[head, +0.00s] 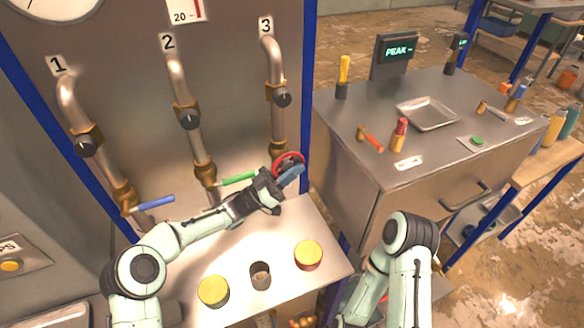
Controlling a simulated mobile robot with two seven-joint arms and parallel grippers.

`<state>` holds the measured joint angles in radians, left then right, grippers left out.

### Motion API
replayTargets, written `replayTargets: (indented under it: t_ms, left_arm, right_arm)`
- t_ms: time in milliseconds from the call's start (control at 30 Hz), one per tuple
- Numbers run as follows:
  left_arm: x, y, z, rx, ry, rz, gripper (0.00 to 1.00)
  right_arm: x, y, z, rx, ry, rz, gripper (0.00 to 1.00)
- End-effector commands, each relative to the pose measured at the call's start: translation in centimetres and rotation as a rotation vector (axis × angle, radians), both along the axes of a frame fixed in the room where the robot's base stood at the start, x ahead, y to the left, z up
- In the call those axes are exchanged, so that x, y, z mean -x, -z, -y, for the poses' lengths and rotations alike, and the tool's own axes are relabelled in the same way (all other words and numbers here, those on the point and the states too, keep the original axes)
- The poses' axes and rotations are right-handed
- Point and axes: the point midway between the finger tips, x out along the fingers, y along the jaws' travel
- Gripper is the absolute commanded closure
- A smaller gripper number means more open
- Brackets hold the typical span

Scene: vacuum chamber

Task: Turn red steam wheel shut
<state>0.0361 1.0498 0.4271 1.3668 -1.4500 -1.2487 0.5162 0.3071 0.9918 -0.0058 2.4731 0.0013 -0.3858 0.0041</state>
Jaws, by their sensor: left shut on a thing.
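The red steam wheel (289,159) sits low on the pipe marked 3, at the right side of the panel. My left gripper (287,177) reaches up to it from the lower left and is shut on the wheel's near part, covering some of the rim. My right arm comes in at the lower right, beside the steel cabinet. Its gripper is not in view.
A green lever (238,179) and a blue lever (155,202) stick out from pipes 2 and 1. A steel shelf (325,262) below holds yellow-topped jars (213,290) and a small cup (260,274). The steel cabinet (370,180) carries tools and a tray (428,113).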

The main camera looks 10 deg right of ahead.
Motion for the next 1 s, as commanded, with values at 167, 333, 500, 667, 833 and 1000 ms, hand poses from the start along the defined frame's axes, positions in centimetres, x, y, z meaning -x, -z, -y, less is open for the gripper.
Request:
replayTargets:
  t_ms: [167, 333, 500, 667, 833, 1000]
  left_arm:
    - [0.0, 0.0, 0.0, 0.002, -0.001, 0.0, 0.63]
    - [0.0, 0.0, 0.0, 0.003, -0.001, 0.0, 0.62]
    - [0.0, 0.2, -0.2, 0.003, -0.001, 0.0, 0.62]
    - [0.4, 1.4, -1.8, 0.002, -0.003, -0.003, 0.62]
    - [1.0, 3.6, -5.1, 0.001, -0.005, -0.005, 0.62]
    - [1.7, 5.4, -8.2, 0.002, -0.003, -0.004, 0.62]
  right_arm:
    - [0.0, 0.0, 0.0, 0.0, 0.0, 0.0, 0.62]
    - [0.0, 0.0, 0.0, 0.0, 0.0, 0.0, 0.62]
    - [0.2, 0.1, 0.0, 0.0, 0.0, -0.002, 0.62]
    - [1.1, 0.9, 0.0, 0.0, 0.0, -0.012, 0.62]
    - [2.6, 2.4, 0.0, 0.0, 0.001, -0.029, 0.62]
    - [3.7, 3.7, 0.0, 0.0, 0.0, -0.043, 0.62]
